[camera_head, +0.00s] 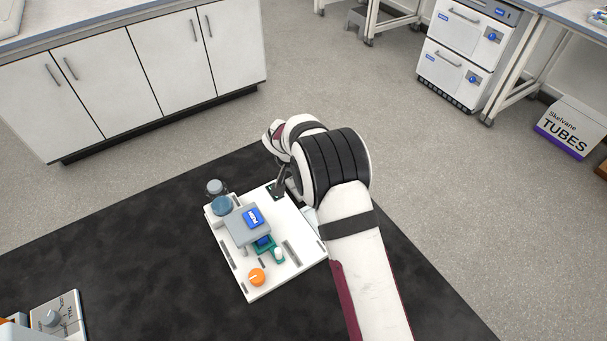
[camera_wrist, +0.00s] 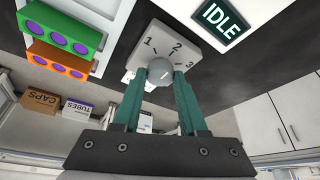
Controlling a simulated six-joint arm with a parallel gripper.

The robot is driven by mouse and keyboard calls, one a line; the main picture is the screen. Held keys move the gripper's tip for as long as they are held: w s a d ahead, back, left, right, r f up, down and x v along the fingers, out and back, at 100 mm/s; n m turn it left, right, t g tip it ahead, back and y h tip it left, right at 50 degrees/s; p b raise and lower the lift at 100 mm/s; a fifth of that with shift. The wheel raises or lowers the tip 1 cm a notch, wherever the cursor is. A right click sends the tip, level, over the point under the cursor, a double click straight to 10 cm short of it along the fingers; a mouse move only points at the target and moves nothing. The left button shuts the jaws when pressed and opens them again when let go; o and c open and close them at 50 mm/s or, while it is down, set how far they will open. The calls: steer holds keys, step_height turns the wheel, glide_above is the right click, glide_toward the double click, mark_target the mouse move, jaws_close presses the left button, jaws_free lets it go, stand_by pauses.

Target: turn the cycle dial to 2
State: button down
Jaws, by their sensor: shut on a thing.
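The cycle dial's round grey knob (camera_wrist: 158,73) is in the upper middle of the wrist view. It sits on a light grey plate (camera_wrist: 184,34) marked 1, 2 and 3. My gripper (camera_wrist: 161,84) has its two green fingers closed on either side of the knob. The knob's pointer is too small and too covered to read. A dark sign (camera_wrist: 222,18) reading IDLE is beside the plate. In the head view my arm reaches over the right edge of a white board (camera_head: 244,283) and hides the dial and fingertips.
An orange knob (camera_head: 257,277), a grey block with a blue label (camera_head: 247,226) and grey-blue round parts (camera_head: 221,205) stand on the board. Another panel with a knob (camera_head: 52,318) is at the lower left. Orange and green racks (camera_wrist: 60,58) show in the wrist view. The black mat (camera_head: 130,262) has free room.

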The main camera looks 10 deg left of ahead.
steer(key=shift+c, duration=2.2)
jaws_free()
steer(key=v, duration=1.5)
steer(key=shift+s+r, duration=0.25)
steer(key=shift+r, duration=0.1)
steer(key=shift+a, duration=0.1)
